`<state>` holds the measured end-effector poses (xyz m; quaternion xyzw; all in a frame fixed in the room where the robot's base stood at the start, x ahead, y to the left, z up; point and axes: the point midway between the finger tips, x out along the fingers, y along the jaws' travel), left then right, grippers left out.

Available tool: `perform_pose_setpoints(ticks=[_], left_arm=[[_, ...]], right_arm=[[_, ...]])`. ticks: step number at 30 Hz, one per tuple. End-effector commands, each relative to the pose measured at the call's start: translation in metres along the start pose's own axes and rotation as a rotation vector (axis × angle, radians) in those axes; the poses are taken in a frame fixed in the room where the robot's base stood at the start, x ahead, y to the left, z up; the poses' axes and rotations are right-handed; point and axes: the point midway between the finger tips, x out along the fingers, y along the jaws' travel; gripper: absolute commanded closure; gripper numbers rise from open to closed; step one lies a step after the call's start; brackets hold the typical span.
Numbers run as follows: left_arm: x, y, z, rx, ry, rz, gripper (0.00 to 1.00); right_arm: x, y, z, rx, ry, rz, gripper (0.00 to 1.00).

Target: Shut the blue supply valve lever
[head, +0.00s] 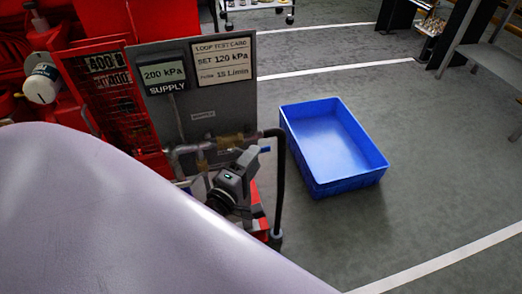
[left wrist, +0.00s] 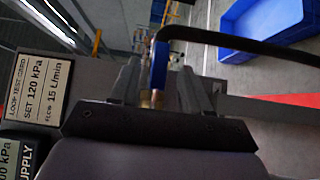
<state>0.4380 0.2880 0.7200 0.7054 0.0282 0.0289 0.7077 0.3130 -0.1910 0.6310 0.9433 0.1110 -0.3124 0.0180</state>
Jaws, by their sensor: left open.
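The blue supply valve lever (head: 265,150) shows as a small blue piece at the right end of the brass and grey pipework (head: 228,143), below the grey panel. In the left wrist view the lever (left wrist: 158,65) stands lengthwise between my two fingers, above a brass fitting (left wrist: 150,97). My left gripper (head: 250,163) is open, with its fingers on either side of the lever. I cannot tell whether either finger touches it. The gripper partly hides the pipework in the head view. My right gripper is not in view.
A black hose (head: 281,185) curves down just right of the valve and crosses above the fingers in the left wrist view. The grey panel (head: 225,105) carries a 200 kPa supply display (head: 164,76) and a test card (head: 223,60). A blue crate (head: 335,180) stands on the floor at right.

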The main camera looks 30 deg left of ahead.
Motion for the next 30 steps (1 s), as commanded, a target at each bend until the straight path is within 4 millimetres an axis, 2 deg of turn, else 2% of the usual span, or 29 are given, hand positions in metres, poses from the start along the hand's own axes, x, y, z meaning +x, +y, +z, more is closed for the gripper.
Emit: perform_pose_setpoints(ticks=[3, 9, 14, 22, 23, 24, 27, 30], left_arm=[[0.018, 0.001, 0.0, 0.0, 0.001, 0.003, 0.53], [0.038, 0.0, 0.0, 0.003, -0.001, 0.0, 0.53], [0.046, 0.0, 0.0, 0.003, -0.001, -0.001, 0.53], [0.047, 0.0, 0.001, 0.003, -0.002, -0.002, 0.53], [0.047, 0.0, 0.001, 0.003, -0.002, -0.001, 0.6], [0.047, 0.0, 0.001, 0.003, -0.002, -0.001, 0.73], [0.047, 0.0, 0.001, 0.003, -0.002, -0.001, 1.0], [0.046, 0.0, 0.001, 0.004, -0.002, -0.001, 1.0]], right_arm=[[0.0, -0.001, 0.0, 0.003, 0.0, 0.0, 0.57], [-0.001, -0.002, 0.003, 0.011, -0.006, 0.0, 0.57], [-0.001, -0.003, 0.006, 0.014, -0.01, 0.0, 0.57], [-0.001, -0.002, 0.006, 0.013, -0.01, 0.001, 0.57], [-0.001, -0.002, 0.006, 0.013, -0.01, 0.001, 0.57], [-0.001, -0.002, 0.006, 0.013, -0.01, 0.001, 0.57], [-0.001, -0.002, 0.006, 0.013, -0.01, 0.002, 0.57], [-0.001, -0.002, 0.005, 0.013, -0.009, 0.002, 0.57]])
